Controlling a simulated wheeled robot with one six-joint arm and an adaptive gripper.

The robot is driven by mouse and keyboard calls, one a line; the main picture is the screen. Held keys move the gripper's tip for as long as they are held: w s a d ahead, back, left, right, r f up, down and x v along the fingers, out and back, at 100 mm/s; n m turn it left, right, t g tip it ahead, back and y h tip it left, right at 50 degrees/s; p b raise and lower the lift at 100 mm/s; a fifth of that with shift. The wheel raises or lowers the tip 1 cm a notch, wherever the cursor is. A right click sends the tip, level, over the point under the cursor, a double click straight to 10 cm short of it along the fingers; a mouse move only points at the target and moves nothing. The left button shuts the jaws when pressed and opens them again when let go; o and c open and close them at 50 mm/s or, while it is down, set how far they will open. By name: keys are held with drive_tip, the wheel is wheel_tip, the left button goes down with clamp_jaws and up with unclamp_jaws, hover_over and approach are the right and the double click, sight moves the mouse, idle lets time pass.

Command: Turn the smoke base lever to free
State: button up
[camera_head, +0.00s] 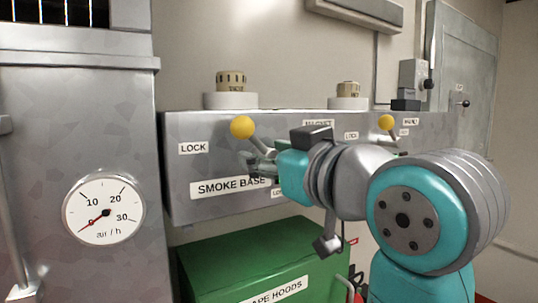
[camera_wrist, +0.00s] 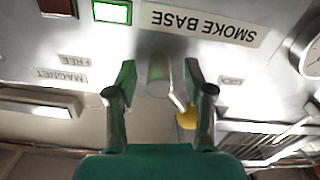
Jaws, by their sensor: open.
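The smoke base lever has a yellow ball knob (camera_head: 242,126) on a metal rod and sits on the grey panel above the SMOKE BASE label (camera_head: 228,187). Its knob leans up and left, on the side of the LOCK label (camera_head: 193,148). In the wrist view, which is upside down, the hub and yellow knob (camera_wrist: 186,119) show between the fingers of my gripper (camera_wrist: 158,80). My gripper (camera_head: 260,165) is open at the lever; contact cannot be told. In the head view it partly hides the lever's base.
A second yellow-knobbed lever (camera_head: 386,122) is farther right on the panel. Two round devices (camera_head: 231,92) stand on its top. A green box (camera_head: 255,262) sits below my arm. A cabinet with a dial gauge (camera_head: 104,208) is at left.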

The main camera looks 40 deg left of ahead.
drive_tip(key=shift+w+a, duration=0.1)
drive_tip(key=shift+a, duration=0.15)
